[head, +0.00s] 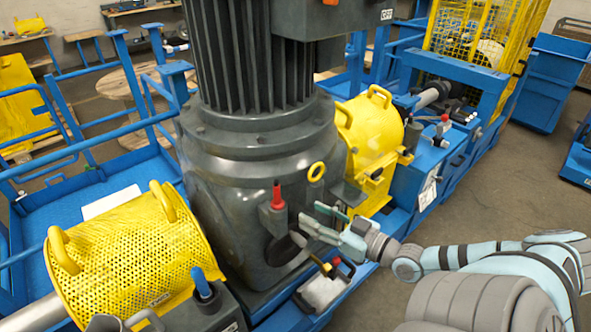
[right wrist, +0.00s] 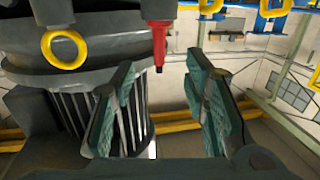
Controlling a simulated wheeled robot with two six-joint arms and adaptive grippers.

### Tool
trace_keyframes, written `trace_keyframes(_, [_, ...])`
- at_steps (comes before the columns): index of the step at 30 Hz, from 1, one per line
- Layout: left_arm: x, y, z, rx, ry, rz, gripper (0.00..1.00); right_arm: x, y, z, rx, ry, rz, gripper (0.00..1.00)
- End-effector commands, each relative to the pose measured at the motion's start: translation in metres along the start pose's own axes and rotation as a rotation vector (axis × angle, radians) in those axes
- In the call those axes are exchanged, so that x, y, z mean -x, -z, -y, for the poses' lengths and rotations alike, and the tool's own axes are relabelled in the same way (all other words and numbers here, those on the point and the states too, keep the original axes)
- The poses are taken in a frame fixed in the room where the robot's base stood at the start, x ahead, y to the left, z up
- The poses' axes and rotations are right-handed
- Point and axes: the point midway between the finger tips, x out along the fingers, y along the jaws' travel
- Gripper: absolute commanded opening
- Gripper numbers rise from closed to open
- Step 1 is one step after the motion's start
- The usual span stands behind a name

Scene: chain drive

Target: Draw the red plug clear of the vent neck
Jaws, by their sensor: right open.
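The red plug (head: 277,195) stands upright in the dark vent neck (head: 272,219) on the front of the grey gear housing. In the right wrist view, which looks upside down, the red plug (right wrist: 158,40) hangs from the top edge with its narrow dark tip downward. My right gripper (head: 310,213) is just right of the neck, its fingers pointing toward it. In the right wrist view my right gripper (right wrist: 161,66) is open, and the plug shows in line with the gap between its fingers. I see nothing held in it. My left gripper is not in view.
A yellow ring (head: 316,171) stands on the housing (head: 225,195), right of the plug. The tall finned motor (head: 250,55) rises above. Yellow guards stand left (head: 130,250) and right (head: 372,130). A small tray (head: 322,290) sits below the gripper. Open floor lies at the right.

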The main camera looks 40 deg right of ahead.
Motion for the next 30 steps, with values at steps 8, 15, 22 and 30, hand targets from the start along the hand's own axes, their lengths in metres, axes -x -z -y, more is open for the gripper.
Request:
trace_keyframes(8, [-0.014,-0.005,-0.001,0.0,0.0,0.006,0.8,-0.074,-0.003,0.0,-0.001,0.001,-0.008,0.41])
trace_keyframes(15, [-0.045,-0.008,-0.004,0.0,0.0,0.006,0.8,-0.112,-0.01,-0.001,0.0,-0.004,-0.003,0.41])
trace_keyframes(22, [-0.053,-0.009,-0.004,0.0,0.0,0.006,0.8,-0.123,-0.005,-0.001,0.001,-0.002,0.001,0.41])
trace_keyframes(30, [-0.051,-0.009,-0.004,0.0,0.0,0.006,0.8,-0.122,-0.002,-0.001,0.001,-0.002,0.001,0.25])
